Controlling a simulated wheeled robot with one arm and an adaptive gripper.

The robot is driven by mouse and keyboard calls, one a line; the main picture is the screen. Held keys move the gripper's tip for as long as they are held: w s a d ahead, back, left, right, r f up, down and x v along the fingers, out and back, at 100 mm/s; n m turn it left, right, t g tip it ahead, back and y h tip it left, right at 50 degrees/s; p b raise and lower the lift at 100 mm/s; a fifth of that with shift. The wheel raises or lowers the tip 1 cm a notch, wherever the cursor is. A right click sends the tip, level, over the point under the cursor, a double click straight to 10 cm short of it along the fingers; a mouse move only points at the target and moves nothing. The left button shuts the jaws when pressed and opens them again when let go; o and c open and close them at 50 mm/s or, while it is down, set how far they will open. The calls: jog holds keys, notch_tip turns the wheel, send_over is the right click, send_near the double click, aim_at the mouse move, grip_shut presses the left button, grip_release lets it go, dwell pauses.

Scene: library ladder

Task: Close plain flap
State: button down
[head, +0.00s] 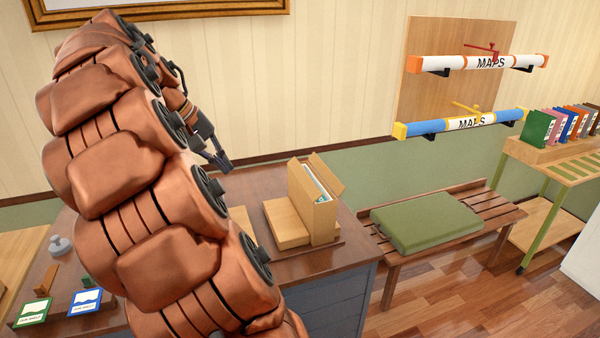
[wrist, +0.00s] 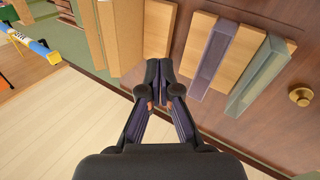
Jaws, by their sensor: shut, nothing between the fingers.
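An upright tan box (head: 322,218) stands on the dark desk, its top open on something white and teal. One tan flap (head: 328,174) sticks up and outward at the box's far right. I cannot tell for certain which panel is the plain flap. In the wrist view, tan upright panels that may be the box (wrist: 88,35) are at upper left, partly cut off by the frame edge. My gripper (head: 226,165) is left of the box and above the desk; in the wrist view my gripper (wrist: 159,68) has its fingertips together and empty, apart from the panels.
A flat tan block (head: 285,223) lies left of the box. A bench with a green cushion (head: 425,222) stands right of the desk. Map tubes (head: 478,62) hang on a wall board. In the wrist view, a purple holder (wrist: 215,58) and a green holder (wrist: 262,75) are at right.

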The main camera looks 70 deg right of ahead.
jog(key=s+d+m+g+b, duration=0.2)
jog(key=d, duration=1.3)
jog(key=p, duration=0.3)
send_near(306, 174)
jog(key=x, duration=0.5)
jog(key=shift+s+f, duration=0.25)
jog(key=shift+x, duration=0.85)
